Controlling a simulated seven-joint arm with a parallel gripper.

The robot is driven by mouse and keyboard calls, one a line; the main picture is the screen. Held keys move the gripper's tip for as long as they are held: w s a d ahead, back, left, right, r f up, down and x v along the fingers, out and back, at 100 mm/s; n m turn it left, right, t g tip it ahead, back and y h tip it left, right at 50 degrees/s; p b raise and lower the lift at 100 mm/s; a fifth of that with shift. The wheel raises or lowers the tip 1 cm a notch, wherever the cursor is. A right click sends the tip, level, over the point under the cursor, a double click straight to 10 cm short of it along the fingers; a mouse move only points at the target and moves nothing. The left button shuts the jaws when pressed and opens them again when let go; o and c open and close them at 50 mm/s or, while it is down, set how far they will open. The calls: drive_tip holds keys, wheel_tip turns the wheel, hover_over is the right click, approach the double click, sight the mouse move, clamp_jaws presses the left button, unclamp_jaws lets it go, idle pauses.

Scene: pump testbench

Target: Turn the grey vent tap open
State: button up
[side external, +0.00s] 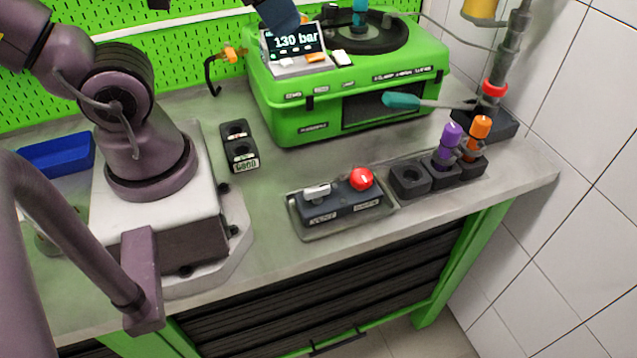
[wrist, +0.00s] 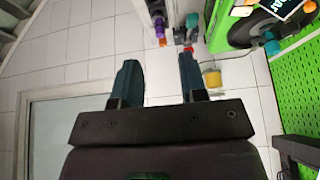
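The grey vent tap (side external: 316,191) is a small pale handle on the left of a dark labelled block (side external: 341,206), which sits in a shallow tray (side external: 304,231) near the bench's front edge. The handle appears to lie roughly along the block's length. A red round knob (side external: 361,179) is on the block's right. My gripper (wrist: 158,78) shows two dark teal fingers apart with nothing between them. It faces the white tiled wall, away from the tap. The tap does not show in the wrist view.
A green pump case (side external: 350,95) with a display reading 130 bar (side external: 296,42) stands behind. A dark socket rack (side external: 409,181) with purple (side external: 449,134) and orange (side external: 480,127) plugs is right of the tray. A black two-socket block (side external: 239,147) is behind left.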

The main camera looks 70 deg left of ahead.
drive_tip(key=w+d+f+g, duration=0.2)
drive_tip(key=w+f+g, duration=0.35)
drive_tip(key=f, duration=0.35)
drive_tip(key=g, duration=0.4)
approach(318, 187)
drive_tip(key=x, duration=0.9)
drive_tip(key=shift+s+f, duration=0.15)
clamp_jaws()
